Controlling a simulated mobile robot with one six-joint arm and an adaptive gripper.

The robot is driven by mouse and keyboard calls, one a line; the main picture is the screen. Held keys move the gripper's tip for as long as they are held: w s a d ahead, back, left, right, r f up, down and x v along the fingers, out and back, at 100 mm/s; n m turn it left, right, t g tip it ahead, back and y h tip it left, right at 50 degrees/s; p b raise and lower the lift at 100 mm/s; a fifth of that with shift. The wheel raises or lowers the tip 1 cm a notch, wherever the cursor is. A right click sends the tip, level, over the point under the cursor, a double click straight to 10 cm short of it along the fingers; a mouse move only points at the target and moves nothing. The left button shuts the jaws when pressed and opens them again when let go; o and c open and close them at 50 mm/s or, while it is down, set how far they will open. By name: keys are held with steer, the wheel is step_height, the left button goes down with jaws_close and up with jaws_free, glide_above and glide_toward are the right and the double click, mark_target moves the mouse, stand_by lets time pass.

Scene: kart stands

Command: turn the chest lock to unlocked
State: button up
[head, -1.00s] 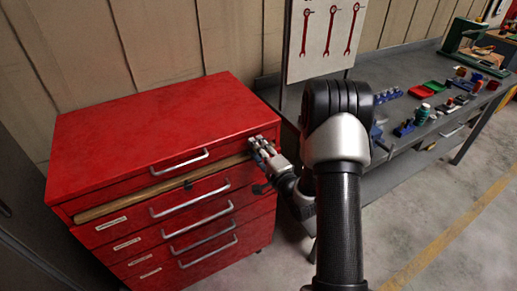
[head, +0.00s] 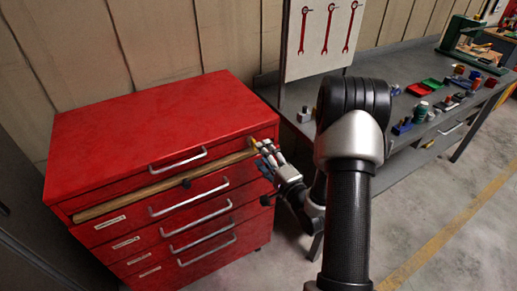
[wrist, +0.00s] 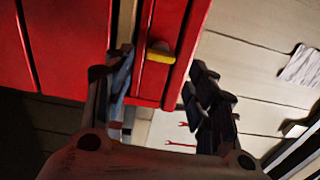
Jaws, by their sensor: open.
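The red tool chest (head: 150,120) stands at the left in the head view. A small yellow lever, which looks like the chest lock (head: 254,143), sits at the right end of its top drawer front. In the wrist view the yellow lever (wrist: 160,56) lies crosswise to the drawer edges, on a red strip. My gripper (head: 267,157) is just right of and in front of the lever. In the wrist view my gripper (wrist: 163,92) is open, its fingers either side of the lever's line, with nothing between the tips. Lock markings are too small to read.
Below are several drawers with metal handles. A grey workbench (head: 400,80) with small tools and bins stands at the right. Floor in front is clear.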

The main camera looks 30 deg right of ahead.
steer(key=s, duration=0.7)
steer(key=shift+d, duration=0.1)
steer(key=w+a+r+n+g+h, duration=0.1)
steer(key=a+r+n+g+h, duration=0.25)
steer(key=r+n+g, duration=0.6)
steer(key=s+a+r+n+g+y, duration=0.1)
steer(key=s+a+n, duration=0.1)
steer(key=s+a, duration=0.2)
steer(key=s+a+r+n+g+y, duration=0.1)
steer(key=s+a, duration=0.4)
steer(key=s, duration=0.6)
steer(key=s+a+r+n+g+y, duration=0.1)
steer(key=s+a+r+n+g, duration=0.1)
steer(key=s+a+n, duration=0.3)
steer(key=s+r, duration=0.1)
steer(key=s, duration=0.1)
steer(key=shift+s, duration=0.4)
steer(key=shift+c, duration=0.2)
